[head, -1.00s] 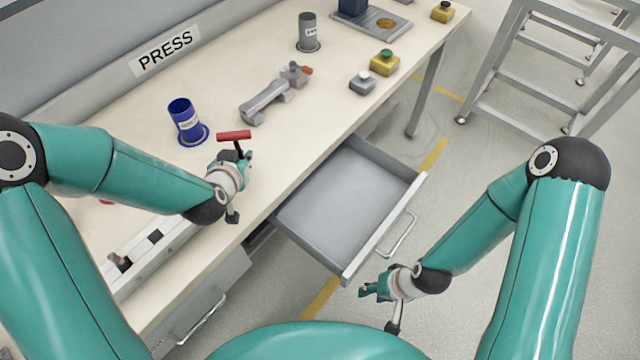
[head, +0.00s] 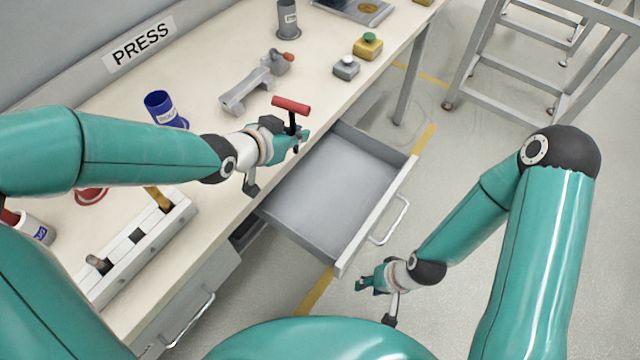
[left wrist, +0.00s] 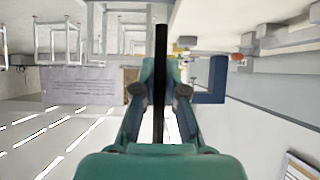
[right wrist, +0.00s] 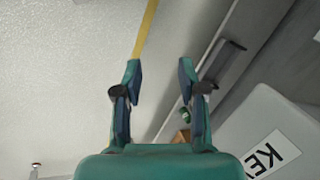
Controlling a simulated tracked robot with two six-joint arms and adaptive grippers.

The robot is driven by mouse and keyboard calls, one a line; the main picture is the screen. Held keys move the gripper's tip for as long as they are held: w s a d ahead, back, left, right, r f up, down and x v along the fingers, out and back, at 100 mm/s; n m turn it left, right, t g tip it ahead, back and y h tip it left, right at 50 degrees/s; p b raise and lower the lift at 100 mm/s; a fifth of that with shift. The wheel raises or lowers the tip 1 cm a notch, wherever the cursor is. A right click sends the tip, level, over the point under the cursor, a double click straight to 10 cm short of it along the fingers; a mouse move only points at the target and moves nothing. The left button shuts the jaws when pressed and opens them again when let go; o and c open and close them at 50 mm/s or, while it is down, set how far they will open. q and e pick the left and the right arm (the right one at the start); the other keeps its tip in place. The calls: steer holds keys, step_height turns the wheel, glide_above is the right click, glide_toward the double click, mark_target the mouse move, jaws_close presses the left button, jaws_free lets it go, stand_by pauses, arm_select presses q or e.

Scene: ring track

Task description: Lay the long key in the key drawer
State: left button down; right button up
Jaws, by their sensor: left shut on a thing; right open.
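The long key has a red crossbar handle (head: 291,104) and a black shaft (head: 293,122). My left gripper (head: 299,139) is shut on the shaft and holds the key upright, handle up, near the bench's front edge by the drawer's back corner. In the left wrist view the black shaft (left wrist: 160,75) stands between the fingers. The key drawer (head: 335,195) is pulled out and its visible grey floor is empty. My right gripper (head: 367,284) is open and empty, low in front of the drawer; its parted fingers show in the right wrist view (right wrist: 160,80).
On the bench stand a blue cup (head: 163,108), a grey cup (head: 288,20), a grey clamp-like part (head: 246,92), a white-button box (head: 346,68) and a green-button box (head: 368,46). A slotted rail (head: 135,240) lies at the left. Metal frames (head: 520,75) stand at the right.

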arm_select(q)
steer(key=shift+s+d+m+g+h+b, duration=0.75)
steer(key=shift+d+m, duration=0.35)
steer(key=shift+d, duration=0.4)
steer(key=b, duration=1.1)
glide_above(314, 201)
step_height(314, 201, down, 14)
steer(key=shift+f+b, duration=1.45)
steer(key=shift+f, duration=1.2)
steer(key=shift+f+h, duration=0.15)
steer(key=shift+h, duration=0.1)
steer(key=c, duration=1.2)
jaws_free()
steer(key=shift+c, duration=0.2)
